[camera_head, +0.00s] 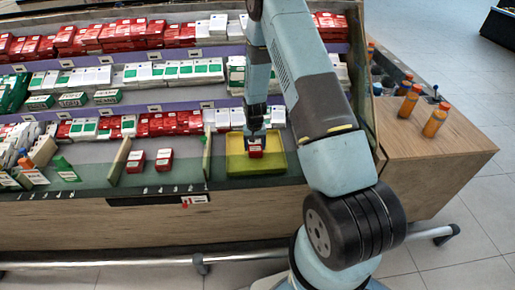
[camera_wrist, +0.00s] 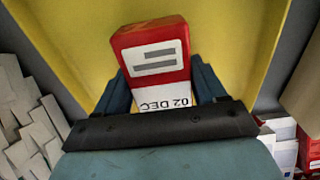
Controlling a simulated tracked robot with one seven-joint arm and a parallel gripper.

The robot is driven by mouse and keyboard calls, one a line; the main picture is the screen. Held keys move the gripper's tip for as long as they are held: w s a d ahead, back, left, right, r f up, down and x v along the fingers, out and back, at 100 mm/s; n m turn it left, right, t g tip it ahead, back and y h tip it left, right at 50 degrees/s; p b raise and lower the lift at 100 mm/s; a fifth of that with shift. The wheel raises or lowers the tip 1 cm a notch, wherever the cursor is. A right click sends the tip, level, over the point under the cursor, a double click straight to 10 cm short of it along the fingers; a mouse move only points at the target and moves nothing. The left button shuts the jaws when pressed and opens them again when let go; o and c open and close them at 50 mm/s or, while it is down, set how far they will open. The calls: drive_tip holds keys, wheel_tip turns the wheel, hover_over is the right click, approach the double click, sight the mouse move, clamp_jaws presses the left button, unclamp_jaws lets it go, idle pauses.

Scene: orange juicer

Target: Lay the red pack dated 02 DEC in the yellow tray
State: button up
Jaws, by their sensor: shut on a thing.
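The red pack (camera_wrist: 155,55) with a white lower part marked 02 DEC is between the fingers of my gripper (camera_wrist: 160,88), which is shut on it. In the head view the same pack (camera_head: 255,150) shows over the yellow tray (camera_head: 276,164), below the arm's end. The yellow tray also fills the background of the wrist view (camera_wrist: 235,50), with its walls on both sides. I cannot tell whether the pack touches the tray floor.
Two red packs (camera_head: 136,161) (camera_head: 164,160) lie on the counter left of the tray, beyond an upright divider (camera_head: 207,152). Shelves of red, white and green packs rise behind. Orange-capped bottles (camera_head: 435,121) stand on the wooden side table (camera_head: 425,150) at right.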

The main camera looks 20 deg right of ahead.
wheel_tip(320, 180, down, 2)
drive_tip(key=o, duration=1.2)
drive_tip(key=shift+c, duration=0.2)
